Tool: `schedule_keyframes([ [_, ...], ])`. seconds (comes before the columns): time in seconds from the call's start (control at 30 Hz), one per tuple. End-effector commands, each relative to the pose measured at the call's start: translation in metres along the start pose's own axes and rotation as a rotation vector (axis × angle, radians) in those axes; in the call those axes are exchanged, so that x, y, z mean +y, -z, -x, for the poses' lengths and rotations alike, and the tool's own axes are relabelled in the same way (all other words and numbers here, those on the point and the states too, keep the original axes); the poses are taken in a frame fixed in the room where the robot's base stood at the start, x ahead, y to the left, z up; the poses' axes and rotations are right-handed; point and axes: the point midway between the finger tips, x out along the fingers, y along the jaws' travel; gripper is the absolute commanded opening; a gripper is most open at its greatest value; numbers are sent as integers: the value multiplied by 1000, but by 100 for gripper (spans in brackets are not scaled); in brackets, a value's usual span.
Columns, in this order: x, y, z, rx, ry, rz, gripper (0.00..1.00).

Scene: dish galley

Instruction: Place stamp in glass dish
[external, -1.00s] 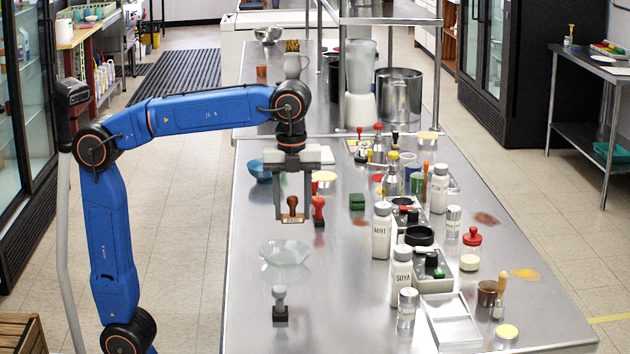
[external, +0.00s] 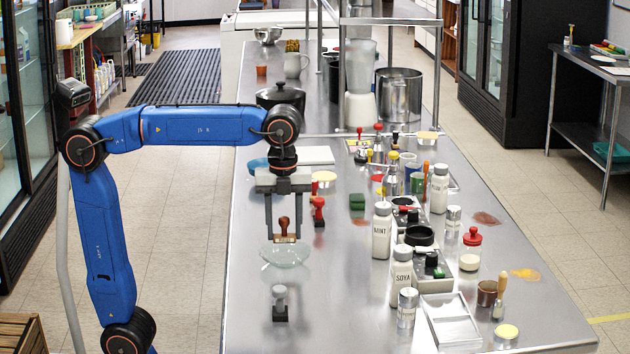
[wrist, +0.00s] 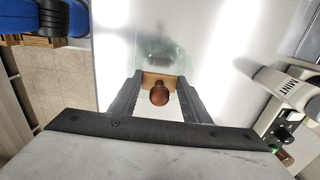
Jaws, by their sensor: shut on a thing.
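A wooden stamp with a reddish-brown knob handle (external: 284,226) is held upright between the two fingers of my gripper (external: 285,236). The glass dish (external: 286,256) is a clear, shallow bowl on the steel counter. In the external view the stamp's base overlaps the dish's far rim; whether it touches the glass cannot be told. In the wrist view the stamp (wrist: 159,93) sits between the fingertips, with the dish (wrist: 150,55) just beyond it. My gripper is shut on the stamp.
A red-handled stamp (external: 318,212) stands close right of my gripper, and a grey-handled one (external: 280,303) stands in front of the dish. The counter left of the dish (external: 243,290) is clear.

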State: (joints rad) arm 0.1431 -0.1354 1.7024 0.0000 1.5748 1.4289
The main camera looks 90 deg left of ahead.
Motion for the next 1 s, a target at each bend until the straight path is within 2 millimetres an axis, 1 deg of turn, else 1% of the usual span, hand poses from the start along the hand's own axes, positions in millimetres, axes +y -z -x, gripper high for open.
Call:
schedule_keyframes([
  [0.2, 0, 0, -20, 0, 0, 0, 21],
  [0.4, 0, 0, -32, 0, 0, 0, 21],
  [0.57, 0, 0, -36, 0, 0, 0, 21],
  [0.83, 0, 0, -36, 0, 0, 0, 21],
  [0.87, 0, 0, -36, 0, 0, 0, 50],
  [0.9, 0, 0, -36, 0, 0, 0, 60],
  [0.93, 0, 0, -36, 0, 0, 0, 65],
  [1.0, 0, 0, -36, 0, 0, 0, 65],
])
